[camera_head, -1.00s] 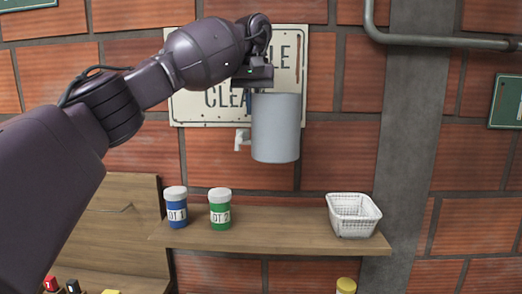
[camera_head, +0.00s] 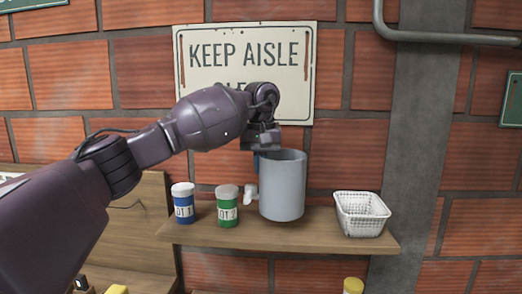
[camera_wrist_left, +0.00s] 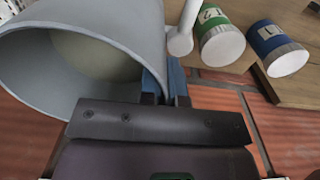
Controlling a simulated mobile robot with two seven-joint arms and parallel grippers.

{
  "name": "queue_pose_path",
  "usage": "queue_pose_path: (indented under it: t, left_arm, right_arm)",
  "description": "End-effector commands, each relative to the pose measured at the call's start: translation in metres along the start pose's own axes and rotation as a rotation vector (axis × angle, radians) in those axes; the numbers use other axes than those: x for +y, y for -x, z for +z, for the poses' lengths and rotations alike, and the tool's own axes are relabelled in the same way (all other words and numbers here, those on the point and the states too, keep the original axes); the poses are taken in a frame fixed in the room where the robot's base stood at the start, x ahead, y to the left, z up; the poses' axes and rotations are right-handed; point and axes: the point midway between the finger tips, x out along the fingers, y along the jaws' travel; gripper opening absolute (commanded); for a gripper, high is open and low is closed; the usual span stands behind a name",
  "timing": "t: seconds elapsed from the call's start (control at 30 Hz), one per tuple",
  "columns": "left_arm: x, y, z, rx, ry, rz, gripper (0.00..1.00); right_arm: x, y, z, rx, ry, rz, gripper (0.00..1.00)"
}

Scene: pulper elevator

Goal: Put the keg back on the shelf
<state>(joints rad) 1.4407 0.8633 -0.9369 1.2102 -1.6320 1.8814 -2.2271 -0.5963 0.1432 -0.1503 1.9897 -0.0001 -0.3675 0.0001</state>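The keg (camera_head: 283,187) is a grey open-topped cylinder with a white tap (camera_head: 250,192) on its left side. It is upright over the middle of the wooden shelf (camera_head: 330,240). I cannot tell whether its bottom touches the board. My left gripper (camera_head: 258,160) is at the keg's upper left rim, with its blue fingers shut on the wall. In the left wrist view, the keg (camera_wrist_left: 110,25) shows its open mouth, and the fingers (camera_wrist_left: 165,82) are at its rim beside the tap (camera_wrist_left: 181,40). My right gripper is out of view.
A blue jar (camera_head: 183,205) and a green jar (camera_head: 227,207) with white lids stand left of the keg. A white wire basket (camera_head: 361,214) stands at the shelf's right end. A brick wall with a sign (camera_head: 245,55) is behind. A yellow-lidded item (camera_head: 353,285) is below.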

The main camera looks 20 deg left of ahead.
Motion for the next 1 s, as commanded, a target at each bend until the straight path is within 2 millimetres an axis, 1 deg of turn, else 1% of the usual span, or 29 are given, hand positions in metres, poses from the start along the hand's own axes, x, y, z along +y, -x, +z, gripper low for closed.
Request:
queue_pose_path:
  t: [0.13, 0.23, 0.53, 0.97, 1.0]
  left_arm:
    - [0.001, -0.002, 0.0, 0.003, -0.001, 0.004, 0.0]
    - [0.001, -0.008, 0.0, 0.002, -0.001, 0.003, 0.0]
    - [0.001, -0.04, 0.0, 0.002, -0.002, 0.004, 0.0]
    - [0.001, -0.046, 0.0, 0.003, -0.001, 0.004, 0.0]
    - [0.0, -0.048, 0.0, 0.0, -0.001, 0.0, 0.09]
  right_arm:
    - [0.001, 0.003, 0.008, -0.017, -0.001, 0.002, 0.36]
    - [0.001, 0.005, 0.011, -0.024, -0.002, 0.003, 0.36]
    - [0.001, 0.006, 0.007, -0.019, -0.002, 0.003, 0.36]
    - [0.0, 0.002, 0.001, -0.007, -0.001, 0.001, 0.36]
    - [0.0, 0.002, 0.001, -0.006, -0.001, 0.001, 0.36]
